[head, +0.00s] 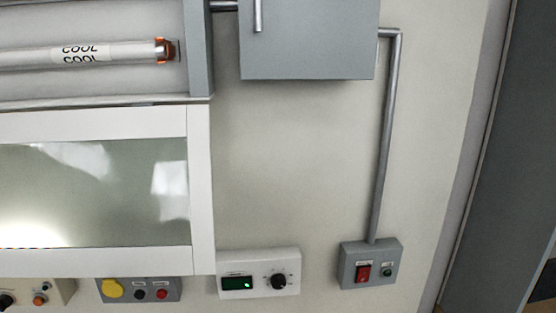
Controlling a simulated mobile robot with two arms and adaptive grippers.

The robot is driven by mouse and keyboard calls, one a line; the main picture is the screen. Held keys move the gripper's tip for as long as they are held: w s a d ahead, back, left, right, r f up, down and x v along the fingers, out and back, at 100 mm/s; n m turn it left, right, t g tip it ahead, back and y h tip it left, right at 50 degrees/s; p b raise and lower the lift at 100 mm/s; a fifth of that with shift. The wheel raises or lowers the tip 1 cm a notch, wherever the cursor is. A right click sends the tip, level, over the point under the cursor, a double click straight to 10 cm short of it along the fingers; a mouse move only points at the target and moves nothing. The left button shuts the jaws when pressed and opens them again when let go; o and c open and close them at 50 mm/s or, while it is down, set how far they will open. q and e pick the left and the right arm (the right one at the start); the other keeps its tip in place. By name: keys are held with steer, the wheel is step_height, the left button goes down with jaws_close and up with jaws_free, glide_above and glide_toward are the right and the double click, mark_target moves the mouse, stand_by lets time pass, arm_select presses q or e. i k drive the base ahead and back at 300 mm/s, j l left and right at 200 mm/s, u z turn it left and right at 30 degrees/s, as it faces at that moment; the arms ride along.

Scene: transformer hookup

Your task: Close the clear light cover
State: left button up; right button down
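The clear light cover (110,215) is a see-through panel in a white frame, on the left in the head view. It hangs open below the grey light fixture (198,60), and its left end is out of the picture. Inside the uncovered fixture a tube (30,57) marked COOL lies level, its right end in an orange-brown holder (163,50). Bright reflections show on the panel. Neither of my grippers is in view.
A grey box (305,45) with a handle is at the top. A conduit (385,140) runs down to a box with a red switch (370,268). A white dial unit (258,273) and a grey control box (140,290) sit by the cover's lower edge. The wall between is bare.

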mark_target(141, 120)
steer(key=k+l, duration=0.1)
steer(key=k, duration=0.5)
steer(key=k+l, duration=0.1)
steer(key=k, duration=0.55)
